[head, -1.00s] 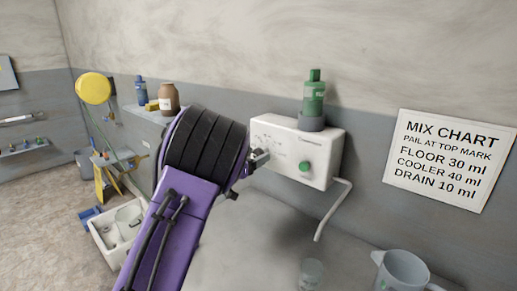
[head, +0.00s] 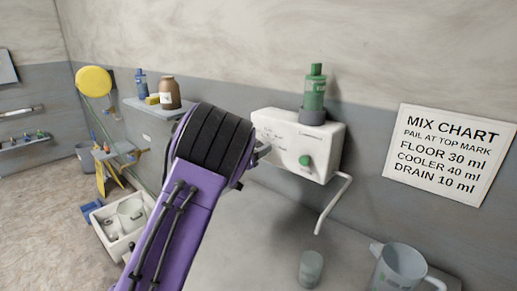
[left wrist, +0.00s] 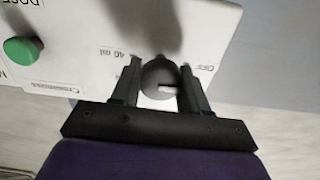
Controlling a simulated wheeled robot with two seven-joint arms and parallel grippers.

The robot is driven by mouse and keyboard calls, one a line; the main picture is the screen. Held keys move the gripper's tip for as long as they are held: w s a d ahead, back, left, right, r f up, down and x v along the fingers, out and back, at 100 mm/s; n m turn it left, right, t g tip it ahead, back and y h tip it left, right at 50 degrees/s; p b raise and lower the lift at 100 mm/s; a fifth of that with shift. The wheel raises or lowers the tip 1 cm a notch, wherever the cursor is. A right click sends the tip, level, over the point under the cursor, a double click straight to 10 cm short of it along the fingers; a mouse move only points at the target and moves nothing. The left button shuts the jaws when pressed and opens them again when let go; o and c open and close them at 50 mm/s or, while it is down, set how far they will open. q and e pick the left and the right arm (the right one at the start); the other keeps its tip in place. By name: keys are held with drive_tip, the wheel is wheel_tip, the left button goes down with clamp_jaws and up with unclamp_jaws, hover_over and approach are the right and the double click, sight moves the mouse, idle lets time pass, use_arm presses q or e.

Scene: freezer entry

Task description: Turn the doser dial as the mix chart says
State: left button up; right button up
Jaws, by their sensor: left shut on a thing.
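The white doser box (head: 322,137) is on the wall with a green bottle (head: 315,92) on top and a green button (head: 305,160) on its front. My left gripper (head: 262,151) is at the box's left part, where my arm hides much of the front. In the left wrist view its fingers (left wrist: 161,85) close around the dark round dial (left wrist: 158,74), whose white mark points right. The labels "40 ml" and "OFF" show on either side of the dial. The mix chart (head: 445,152) reads floor 30 ml, cooler 40 ml, drain 10 ml. My right gripper is not in view.
A spout pipe (head: 334,205) hangs from the doser above a clear cup (head: 311,268). A grey jug (head: 398,270) stands at the front right. A shelf (head: 150,110) with bottles and a white sink (head: 118,222) lie to the left.

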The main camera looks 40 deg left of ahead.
use_arm(q)
drive_tip(key=m+b, duration=0.3)
drive_tip(key=m, duration=0.1)
drive_tip(key=shift+f+b, duration=0.1)
drive_tip(key=shift+b, duration=0.25)
drive_tip(key=m+b, duration=0.3)
drive_tip(key=shift+d+m+b, duration=0.1)
drive_tip(key=shift+m+b, duration=0.2)
drive_tip(key=shift+m, duration=0.4)
drive_tip(key=shift+r, duration=0.2)
drive_tip(key=o, duration=1)
drive_tip(key=shift+f, duration=0.1)
